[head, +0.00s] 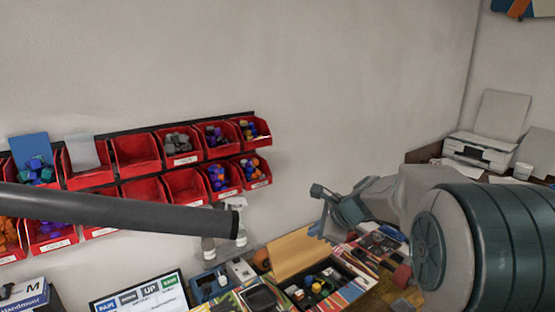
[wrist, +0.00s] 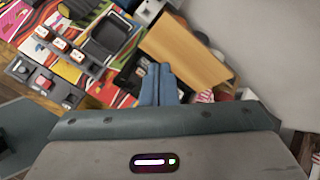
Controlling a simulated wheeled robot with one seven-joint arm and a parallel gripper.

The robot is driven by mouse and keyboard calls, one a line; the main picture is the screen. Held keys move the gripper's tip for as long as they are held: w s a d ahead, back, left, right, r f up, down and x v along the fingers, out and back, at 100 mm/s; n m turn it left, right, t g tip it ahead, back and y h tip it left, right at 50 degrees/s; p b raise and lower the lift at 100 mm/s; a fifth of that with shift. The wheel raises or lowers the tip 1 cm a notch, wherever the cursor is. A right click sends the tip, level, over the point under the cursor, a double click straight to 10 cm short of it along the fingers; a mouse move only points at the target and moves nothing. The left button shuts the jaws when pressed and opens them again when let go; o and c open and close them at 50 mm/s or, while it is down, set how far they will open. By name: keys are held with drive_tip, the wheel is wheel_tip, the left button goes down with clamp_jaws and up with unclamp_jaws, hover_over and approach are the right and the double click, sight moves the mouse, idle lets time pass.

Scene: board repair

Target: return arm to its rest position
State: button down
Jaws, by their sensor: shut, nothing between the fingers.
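My gripper (head: 318,212) is in the middle right of the head view, at the end of my arm, which reaches in from the right edge. It hangs in the air over the cluttered bench, in front of the bare wall. In the wrist view my gripper (wrist: 160,72) shows as two blue-grey fingers lying side by side, shut with nothing between them. The bench below it is partly hidden by my arm in the head view.
Red wall bins (head: 185,187) hang on the left. A cardboard box (head: 293,252) stands open below my gripper; a brown panel shows in the wrist view (wrist: 187,52). Spray bottles (head: 208,246) stand by the wall. A printer (head: 478,150) is at the right. The upper wall area is clear.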

drive_tip(key=s+d+f+n+g+h, duration=0.1)
drive_tip(key=s+d+n+h, duration=0.1)
drive_tip(key=s+n, duration=0.8)
drive_tip(key=s+d+n+g+h, duration=0.1)
drive_tip(key=s+d+n+h, duration=0.1)
drive_tip(key=s+n, duration=0.8)
drive_tip(key=s+h, duration=0.1)
drive_tip(key=s, duration=0.8)
drive_tip(key=shift+s+f+g, duration=0.25)
drive_tip(key=shift+f+g, duration=0.05)
drive_tip(key=shift+f, duration=0.1)
